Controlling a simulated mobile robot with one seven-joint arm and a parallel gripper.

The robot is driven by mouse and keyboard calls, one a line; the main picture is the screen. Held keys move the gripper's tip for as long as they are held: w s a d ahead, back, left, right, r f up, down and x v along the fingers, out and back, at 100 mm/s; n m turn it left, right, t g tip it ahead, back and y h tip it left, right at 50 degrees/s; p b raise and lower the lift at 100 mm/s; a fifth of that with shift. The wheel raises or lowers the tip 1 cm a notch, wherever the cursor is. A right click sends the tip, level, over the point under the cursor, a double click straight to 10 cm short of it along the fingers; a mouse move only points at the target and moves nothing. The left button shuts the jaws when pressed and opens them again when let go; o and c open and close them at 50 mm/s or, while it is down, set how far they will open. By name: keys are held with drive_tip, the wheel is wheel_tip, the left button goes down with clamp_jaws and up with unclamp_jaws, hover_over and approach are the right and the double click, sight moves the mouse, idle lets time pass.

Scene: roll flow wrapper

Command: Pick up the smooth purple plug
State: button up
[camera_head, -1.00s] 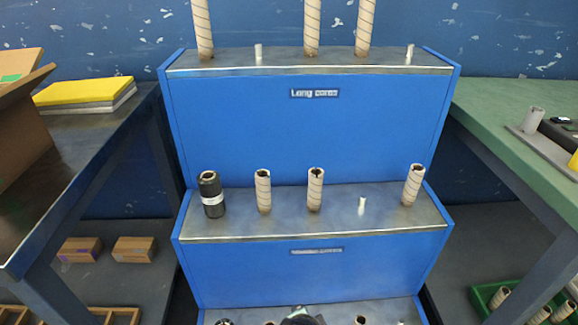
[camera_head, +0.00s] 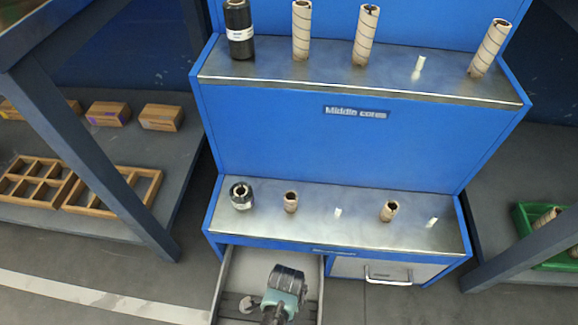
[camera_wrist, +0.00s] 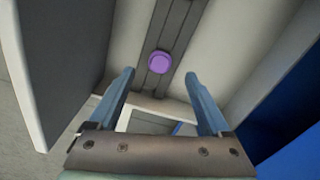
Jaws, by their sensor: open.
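The purple plug (camera_wrist: 158,62) is a small, smooth, rounded piece in the wrist view. It lies on a dark grooved strip (camera_wrist: 172,30) along the floor of an open drawer. My gripper (camera_wrist: 160,82) is open and empty, its two blue-grey fingers spread. The plug appears between and just beyond the fingertips, apart from them. In the head view the end of my arm is over the open drawer (camera_head: 225,285) under the blue stand. The plug cannot be made out there.
Drawer walls stand on both sides of the gripper. A closed drawer (camera_head: 388,272) with a handle is to the right. A black roll (camera_head: 241,195) and short cores (camera_head: 290,201) stand on the shelf above. Wooden trays (camera_head: 115,188) lie at the left.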

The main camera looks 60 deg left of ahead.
drive_tip(key=shift+w+d+f+b, duration=0.1)
drive_tip(key=shift+w+f+b, duration=0.05)
drive_tip(key=shift+f+b, duration=1.3)
drive_tip(key=shift+w+d+f+b, duration=0.1)
drive_tip(key=shift+w+f+b, duration=0.05)
drive_tip(key=shift+f+b, duration=1.3)
drive_tip(key=shift+f, duration=0.15)
drive_tip(key=shift+p, duration=0.3)
clamp_jaws()
